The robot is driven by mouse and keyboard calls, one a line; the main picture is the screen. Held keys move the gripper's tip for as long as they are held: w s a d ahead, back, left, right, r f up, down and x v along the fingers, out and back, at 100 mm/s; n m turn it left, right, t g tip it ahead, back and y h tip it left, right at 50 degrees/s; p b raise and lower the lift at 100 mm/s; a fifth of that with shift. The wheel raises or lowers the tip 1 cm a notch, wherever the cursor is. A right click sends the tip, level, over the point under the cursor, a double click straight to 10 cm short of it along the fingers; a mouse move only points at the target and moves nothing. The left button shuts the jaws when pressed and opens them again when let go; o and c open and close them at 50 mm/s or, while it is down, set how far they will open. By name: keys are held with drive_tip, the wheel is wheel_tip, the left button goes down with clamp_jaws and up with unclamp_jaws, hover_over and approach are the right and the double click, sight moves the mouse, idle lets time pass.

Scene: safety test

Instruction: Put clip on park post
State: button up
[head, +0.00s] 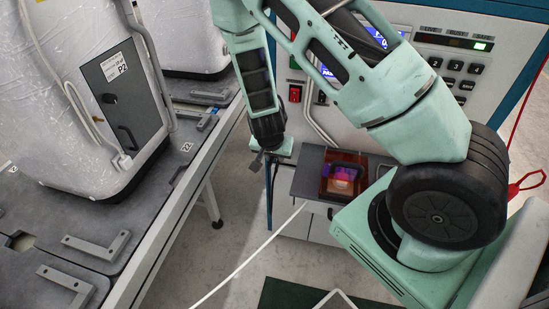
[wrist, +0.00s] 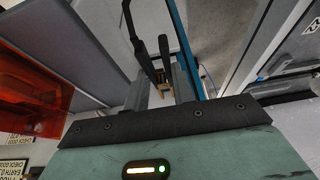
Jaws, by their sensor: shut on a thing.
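My gripper (head: 257,160) hangs at the left front corner of the cabinet in the head view, pointing down. In the wrist view its fingers (wrist: 161,88) are closed around a dark clip (wrist: 163,50) with a small brass-coloured part between them. The clip's dark arms stick out beyond the fingertips. In the head view the clip is too small and dark to make out clearly against the gripper. I cannot pick out the park post with certainty in either view.
An orange see-through box (head: 344,176) sits on a grey shelf (head: 304,180) right of my gripper. A control panel (head: 455,62) stands behind. A grey bench (head: 150,235) with white wrapped units (head: 75,85) is at left. A pale cable (head: 250,255) crosses the gap; a red cable (head: 528,184) hangs at right.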

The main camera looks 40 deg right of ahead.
sight(276, 159)
drive_tip(key=shift+d+b+x, duration=0.25)
drive_tip(key=shift+b+x, duration=1.05)
drive_tip(key=shift+x, duration=0.45)
drive_tip(key=shift+w+d+f+b, duration=0.2)
drive_tip(key=shift+w+d+b, duration=0.1)
drive_tip(key=shift+w, duration=0.15)
drive_tip(key=shift+s+r, duration=0.1)
drive_tip(key=shift+r, duration=0.05)
drive_tip(key=shift+f, duration=0.3)
drive_tip(key=shift+f+b, duration=0.5)
drive_tip(key=shift+f, duration=0.2)
drive_tip(key=shift+f, duration=0.2)
drive_tip(key=shift+f+b, duration=0.45)
idle(0.6)
